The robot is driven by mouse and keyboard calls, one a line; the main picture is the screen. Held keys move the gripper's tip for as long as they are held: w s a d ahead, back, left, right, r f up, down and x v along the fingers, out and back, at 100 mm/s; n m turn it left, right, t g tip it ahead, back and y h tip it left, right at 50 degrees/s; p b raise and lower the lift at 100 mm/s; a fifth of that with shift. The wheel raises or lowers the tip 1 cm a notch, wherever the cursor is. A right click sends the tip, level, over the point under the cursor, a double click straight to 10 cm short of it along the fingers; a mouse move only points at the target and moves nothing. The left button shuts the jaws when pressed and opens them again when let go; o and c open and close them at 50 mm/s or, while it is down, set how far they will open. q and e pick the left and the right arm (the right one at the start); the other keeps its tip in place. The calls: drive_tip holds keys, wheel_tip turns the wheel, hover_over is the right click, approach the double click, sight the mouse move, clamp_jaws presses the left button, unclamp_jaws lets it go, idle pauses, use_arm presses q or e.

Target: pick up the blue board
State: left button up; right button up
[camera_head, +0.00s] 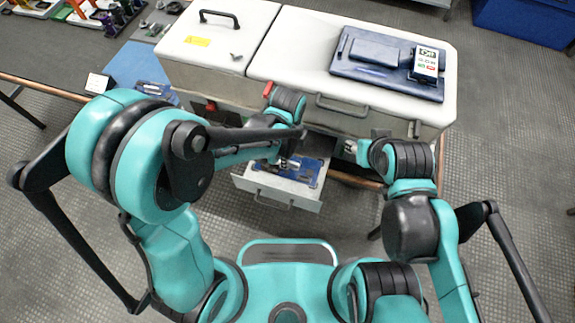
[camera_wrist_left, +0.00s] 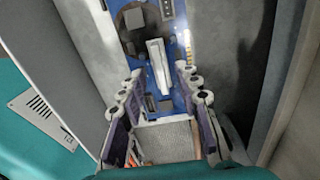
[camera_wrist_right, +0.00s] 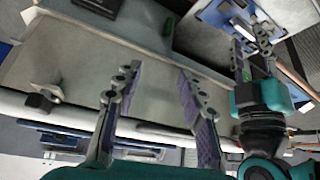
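The blue board (camera_head: 312,178) lies in the open drawer (camera_head: 311,205) at the front of the white cabinet. My left gripper (camera_head: 288,163) is over the drawer, pointing down. In the left wrist view the board (camera_wrist_left: 182,50), with a white slot and chips, shows between and beyond the spread fingers of my left gripper (camera_wrist_left: 158,82); whether they touch it I cannot tell. The right wrist view also shows part of the board (camera_wrist_right: 212,12) beside the left gripper. My right gripper (camera_wrist_right: 157,78) is open and empty, near the cabinet front, right of the drawer.
The white cabinet (camera_head: 290,45) has handles along its front. A dark blue tray (camera_head: 345,68) with a meter (camera_head: 426,64) rests on its top. A blue mat (camera_head: 138,62) lies on the bench at left. The drawer walls stand close around my left gripper.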

use_arm(q)
wheel_tip(320, 180, down, 2)
drive_tip(key=shift+r, duration=0.1)
clamp_jaws()
drive_tip(key=shift+d+r, duration=0.1)
drive_tip(key=shift+r, duration=0.05)
